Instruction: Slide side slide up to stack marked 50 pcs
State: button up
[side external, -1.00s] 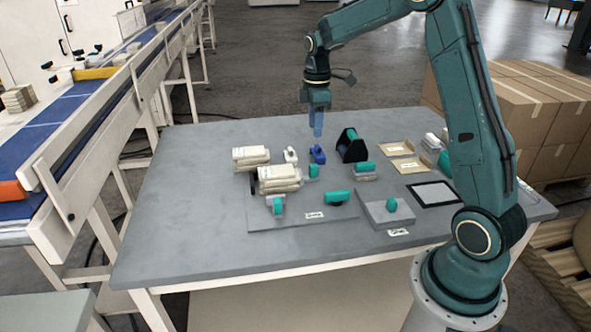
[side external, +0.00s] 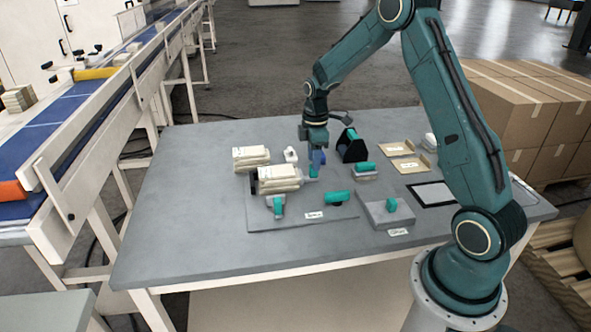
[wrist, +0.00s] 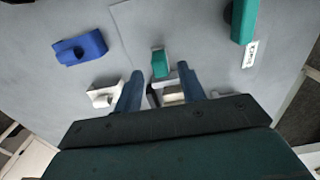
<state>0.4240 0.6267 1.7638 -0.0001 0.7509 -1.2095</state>
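The side slide has a teal handle (side external: 313,172) at the right end of the front cream stack (side external: 278,179). In the wrist view, this handle (wrist: 160,63) stands between my finger tips, and part of the stack (wrist: 173,97) shows behind it. My gripper (wrist: 160,73) is open, with one blue finger on each side and space around the handle. In the side view, my gripper (side external: 317,160) is just above the handle; I cannot tell if it touches. A small label (side external: 313,215) lies on the grey board (side external: 262,221); its print is too small to read.
A second cream stack (side external: 250,157) and a white block (side external: 290,154) stand behind. A blue block (wrist: 80,47) lies beside my gripper. A black holder (side external: 352,146) and a teal-topped block (side external: 364,170) stand to the right. The table's front left is clear.

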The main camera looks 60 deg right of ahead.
jog(key=shift+f, duration=1.6)
